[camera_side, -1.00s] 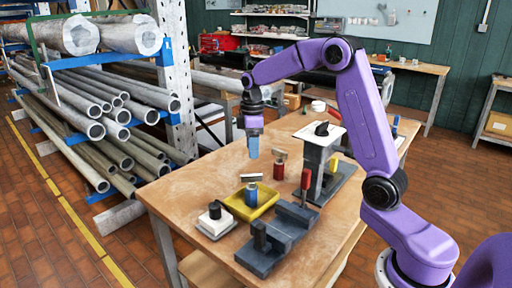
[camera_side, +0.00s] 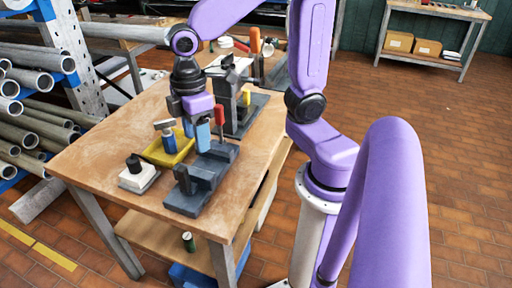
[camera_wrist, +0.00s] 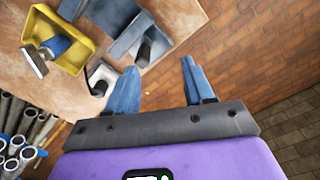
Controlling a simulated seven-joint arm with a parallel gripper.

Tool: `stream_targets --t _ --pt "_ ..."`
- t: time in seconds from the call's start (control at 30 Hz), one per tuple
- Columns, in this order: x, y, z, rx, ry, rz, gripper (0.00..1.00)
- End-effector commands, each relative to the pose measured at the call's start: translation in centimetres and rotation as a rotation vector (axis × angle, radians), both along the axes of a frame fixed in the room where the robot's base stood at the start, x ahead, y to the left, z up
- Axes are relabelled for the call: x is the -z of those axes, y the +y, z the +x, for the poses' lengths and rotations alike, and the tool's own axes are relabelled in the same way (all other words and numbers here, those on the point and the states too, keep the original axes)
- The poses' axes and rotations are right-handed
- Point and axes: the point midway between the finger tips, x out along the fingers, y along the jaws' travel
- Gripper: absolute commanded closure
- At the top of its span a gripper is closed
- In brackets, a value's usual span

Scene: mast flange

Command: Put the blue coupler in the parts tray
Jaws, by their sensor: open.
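The blue coupler (camera_side: 169,144) stands in the yellow parts tray (camera_side: 163,161), with a grey metal crosspiece on top. In the wrist view the coupler (camera_wrist: 56,46) also lies within the tray (camera_wrist: 40,25), at the upper left. My gripper (camera_side: 196,136) is just right of the tray in the side view, above the dark grey fixture. Its two blue fingers (camera_wrist: 163,85) are spread with nothing between them. In the wrist view the floor shows between and beyond the fingers. The gripper's exact height over the table cannot be told.
The dark grey fixture (camera_side: 200,180) sits right of the tray. A white block with a black knob (camera_side: 138,177) stands at the near left table edge. A red upright handle (camera_side: 219,114) and a grey column stand behind the fixture. The near left tabletop is bare.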

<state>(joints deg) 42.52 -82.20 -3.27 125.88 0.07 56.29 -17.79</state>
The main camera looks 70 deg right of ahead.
Motion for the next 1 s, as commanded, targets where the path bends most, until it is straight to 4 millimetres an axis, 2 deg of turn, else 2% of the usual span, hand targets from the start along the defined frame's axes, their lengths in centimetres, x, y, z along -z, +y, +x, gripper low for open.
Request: stream_targets --t 0.03,0.2,0.3,0.4,0.6,1.0 --pt "0.1 0.1 -2.0 -0.019 -0.002 0.002 0.48" --pt "0.9 -0.4 -7.8 -0.058 -0.002 0.008 0.48" --pt "1.4 -0.9 -10.3 -0.076 -0.002 0.011 0.48" --pt "1.7 -1.5 -11.9 -0.088 -0.001 0.012 0.48" --pt "2.0 -1.9 -13.1 -0.095 0.0 0.014 0.48" --pt "2.0 -1.9 -13.1 -0.095 0.0 0.014 0.48"
